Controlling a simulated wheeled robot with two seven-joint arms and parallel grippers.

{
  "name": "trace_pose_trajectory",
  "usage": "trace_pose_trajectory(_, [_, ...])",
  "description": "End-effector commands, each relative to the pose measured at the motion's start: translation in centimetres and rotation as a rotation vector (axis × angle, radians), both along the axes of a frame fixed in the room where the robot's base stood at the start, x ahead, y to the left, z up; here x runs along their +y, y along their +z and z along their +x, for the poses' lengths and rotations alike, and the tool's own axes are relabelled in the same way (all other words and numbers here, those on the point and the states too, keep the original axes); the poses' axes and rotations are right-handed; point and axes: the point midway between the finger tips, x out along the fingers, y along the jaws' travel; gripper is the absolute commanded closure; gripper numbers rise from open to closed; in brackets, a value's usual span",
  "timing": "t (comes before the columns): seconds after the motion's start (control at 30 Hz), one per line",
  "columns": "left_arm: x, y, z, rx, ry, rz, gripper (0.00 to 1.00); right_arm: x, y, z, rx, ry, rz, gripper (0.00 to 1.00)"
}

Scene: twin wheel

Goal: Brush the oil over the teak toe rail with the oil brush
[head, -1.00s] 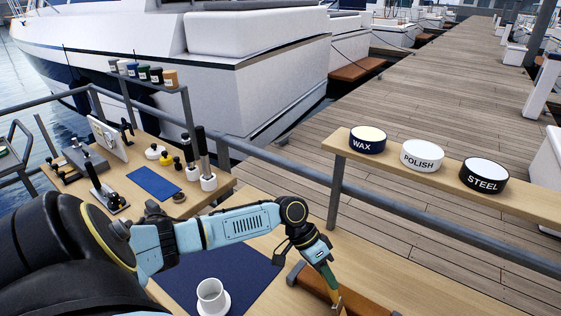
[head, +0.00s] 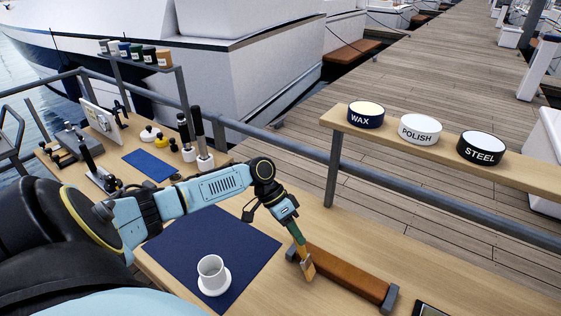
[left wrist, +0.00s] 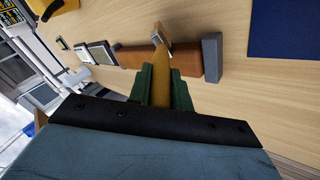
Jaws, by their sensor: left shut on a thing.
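The teak toe rail (head: 345,275) is a long brown bar with grey end blocks on the wooden bench. My left gripper (head: 298,243) is over the rail's left end, shut on the oil brush (head: 308,270), whose head points down at the rail. In the left wrist view the green fingers of my gripper (left wrist: 164,88) close around the tan brush handle (left wrist: 166,78). The brush head (left wrist: 160,35) overlaps the rail (left wrist: 135,57) near a grey block (left wrist: 212,57); I cannot tell whether the bristles touch the wood. My right gripper is not in view.
A white cup (head: 211,270) on a saucer stands on a navy mat (head: 245,250) left of the rail. A railing (head: 285,145) runs behind the bench. Tins of wax (head: 366,116), polish (head: 419,131) and steel (head: 481,149) stand on a shelf. A dark device (head: 428,311) lies at the bottom edge.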

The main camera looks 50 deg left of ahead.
Motion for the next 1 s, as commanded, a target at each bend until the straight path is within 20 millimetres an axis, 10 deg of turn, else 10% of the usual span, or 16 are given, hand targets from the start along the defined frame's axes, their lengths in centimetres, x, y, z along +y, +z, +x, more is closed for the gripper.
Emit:
trace_pose_trajectory(0.43, [3.9,-0.1,0.0,-0.002,-0.001,0.001,1.0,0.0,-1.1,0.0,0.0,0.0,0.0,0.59])
trace_pose_trajectory(1.0, [3.4,9.1,0.2,-0.001,-0.012,0.0,1.0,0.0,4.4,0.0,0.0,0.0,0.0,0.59])
